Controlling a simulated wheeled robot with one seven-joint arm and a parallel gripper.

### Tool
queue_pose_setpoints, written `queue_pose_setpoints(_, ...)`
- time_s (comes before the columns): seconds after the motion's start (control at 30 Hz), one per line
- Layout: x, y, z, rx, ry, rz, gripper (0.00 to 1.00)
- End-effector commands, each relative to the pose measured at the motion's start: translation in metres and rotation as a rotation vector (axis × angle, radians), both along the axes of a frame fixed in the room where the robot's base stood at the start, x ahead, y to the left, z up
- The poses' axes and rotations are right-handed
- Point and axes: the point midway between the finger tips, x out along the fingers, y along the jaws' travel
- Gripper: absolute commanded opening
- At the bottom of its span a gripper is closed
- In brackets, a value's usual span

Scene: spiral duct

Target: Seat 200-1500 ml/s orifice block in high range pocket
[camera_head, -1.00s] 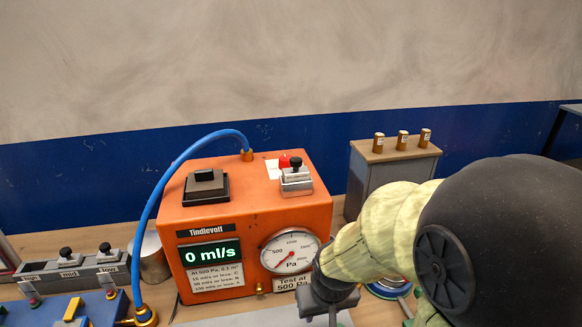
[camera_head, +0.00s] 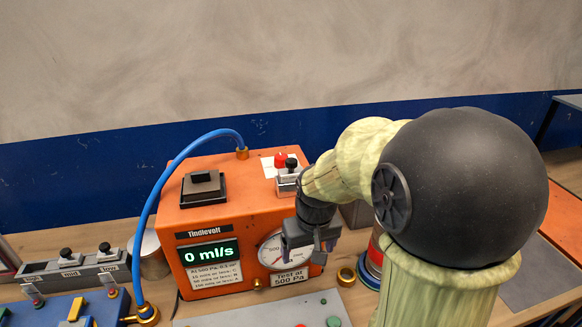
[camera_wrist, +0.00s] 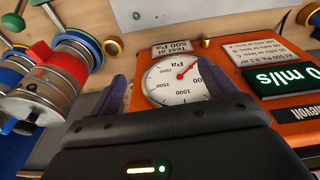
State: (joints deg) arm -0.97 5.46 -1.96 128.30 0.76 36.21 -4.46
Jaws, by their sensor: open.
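A silver block with a black knob (camera_head: 291,175) sits on top of the orange Tindlevolt box (camera_head: 225,215), beside a red button. Its range marking is not legible. The grey rack (camera_head: 85,270) at the left has places labelled High, mid and low. Black-knobbed blocks stand at mid (camera_head: 66,256) and low (camera_head: 104,250). My gripper (camera_head: 308,245) is open and appears empty, in front of the box's gauge, below and right of the silver block. In the wrist view its fingers (camera_wrist: 168,88) flank the gauge dial, which appears upside down.
A blue hose (camera_head: 152,200) arches from the box top to a brass fitting at lower left. A dark square pad (camera_head: 204,186) sits on the box. Metal cylinders with blue rims and a red part (camera_wrist: 62,65) stand beside my gripper. A brass ring (camera_head: 346,277) lies right of the box.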

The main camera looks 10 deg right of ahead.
Motion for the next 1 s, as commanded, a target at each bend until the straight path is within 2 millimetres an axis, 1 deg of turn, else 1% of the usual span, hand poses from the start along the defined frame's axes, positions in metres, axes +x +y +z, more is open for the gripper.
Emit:
queue_pose_setpoints(0.03,0.017,-0.001,0.033,-0.001,0.007,0.011,0.84)
queue_pose_setpoints(0.17,0.052,-0.003,0.086,-0.006,0.041,0.046,0.84)
queue_pose_setpoints(0.2,0.061,-0.004,0.103,-0.007,0.050,0.057,0.84)
queue_pose_setpoints(0.27,0.074,-0.005,0.128,-0.008,0.066,0.074,0.84)
queue_pose_setpoints(0.3,0.083,-0.005,0.145,-0.010,0.075,0.084,0.84)
queue_pose_setpoints(0.37,0.095,-0.007,0.171,-0.011,0.090,0.102,0.84)
queue_pose_setpoints(0.4,0.102,-0.007,0.188,-0.012,0.099,0.113,0.84)
queue_pose_setpoints(0.47,0.111,-0.006,0.214,-0.013,0.115,0.133,0.84)
queue_pose_setpoints(0.5,0.117,-0.006,0.231,-0.015,0.124,0.146,0.84)
queue_pose_setpoints(0.6,0.127,-0.003,0.267,-0.017,0.149,0.179,0.84)
queue_pose_setpoints(0.7,0.133,-0.001,0.289,-0.019,0.165,0.203,0.84)
queue_pose_setpoints(0.77,0.134,0.000,0.296,-0.020,0.172,0.211,0.84)
queue_pose_setpoints(0.83,0.135,0.000,0.300,-0.021,0.175,0.216,0.84)
queue_pose_setpoints(1.0,0.134,-0.002,0.299,-0.020,0.176,0.213,0.84)
